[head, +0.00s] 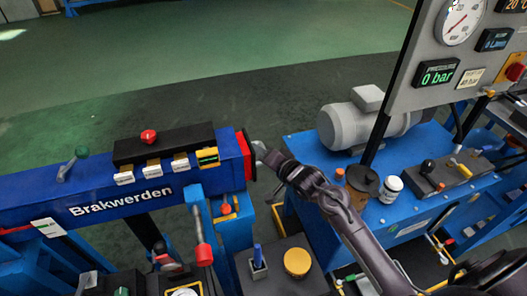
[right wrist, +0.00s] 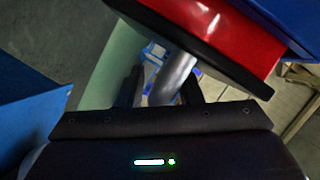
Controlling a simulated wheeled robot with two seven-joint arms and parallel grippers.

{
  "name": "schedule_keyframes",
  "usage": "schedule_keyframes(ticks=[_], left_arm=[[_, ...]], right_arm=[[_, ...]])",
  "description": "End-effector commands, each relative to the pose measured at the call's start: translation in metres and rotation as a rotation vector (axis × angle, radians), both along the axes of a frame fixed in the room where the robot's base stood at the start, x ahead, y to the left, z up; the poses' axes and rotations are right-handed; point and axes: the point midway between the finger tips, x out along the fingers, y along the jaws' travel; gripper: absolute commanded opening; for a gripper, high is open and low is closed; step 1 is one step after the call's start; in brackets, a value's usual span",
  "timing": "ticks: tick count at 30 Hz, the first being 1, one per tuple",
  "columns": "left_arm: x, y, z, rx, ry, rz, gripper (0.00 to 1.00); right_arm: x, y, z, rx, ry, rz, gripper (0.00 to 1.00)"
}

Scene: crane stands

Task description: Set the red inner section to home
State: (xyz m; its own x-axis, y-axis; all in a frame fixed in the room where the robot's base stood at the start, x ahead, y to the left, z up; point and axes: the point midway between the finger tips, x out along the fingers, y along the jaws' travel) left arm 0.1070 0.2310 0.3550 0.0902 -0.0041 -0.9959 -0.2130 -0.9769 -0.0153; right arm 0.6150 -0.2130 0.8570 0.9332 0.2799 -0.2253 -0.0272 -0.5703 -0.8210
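The red inner section (head: 244,155) shows as a short red end at the right tip of the blue boom marked "Brakwerden" (head: 150,185). In the right wrist view the red inner section (right wrist: 215,35) fills the upper right, with a dark lower edge. A grey metal bar (right wrist: 173,78) shows below it, between the fingers of my right gripper (right wrist: 160,92). The fingers are apart, with what looks like a gap beside the bar. In the head view my right gripper (head: 264,155) is at the red end, beside a light grey piece. My left gripper is not in view.
A blue bench (head: 410,215) with a grey motor (head: 355,125) stands at the right. A gauge panel (head: 445,55) reading 0 bar rises behind my right arm. A control box (head: 285,280) with a yellow knob is below. The green floor beyond the boom is clear.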

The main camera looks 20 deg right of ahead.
Motion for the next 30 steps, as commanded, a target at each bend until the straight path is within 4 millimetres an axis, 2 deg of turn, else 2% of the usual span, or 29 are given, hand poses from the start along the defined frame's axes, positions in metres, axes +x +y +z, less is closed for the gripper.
schedule_keyframes(ticks=[14, 24, 30], left_arm=[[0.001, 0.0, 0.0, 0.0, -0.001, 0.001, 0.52], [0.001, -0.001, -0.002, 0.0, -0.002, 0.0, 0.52], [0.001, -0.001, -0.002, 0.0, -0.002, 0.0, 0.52]], right_arm=[[-0.004, -0.001, 0.004, 0.001, -0.008, 0.001, 0.36], [-0.055, -0.016, 0.015, 0.0, -0.006, 0.001, 0.36], [-0.07, -0.021, 0.02, 0.001, -0.008, 0.002, 0.36]])
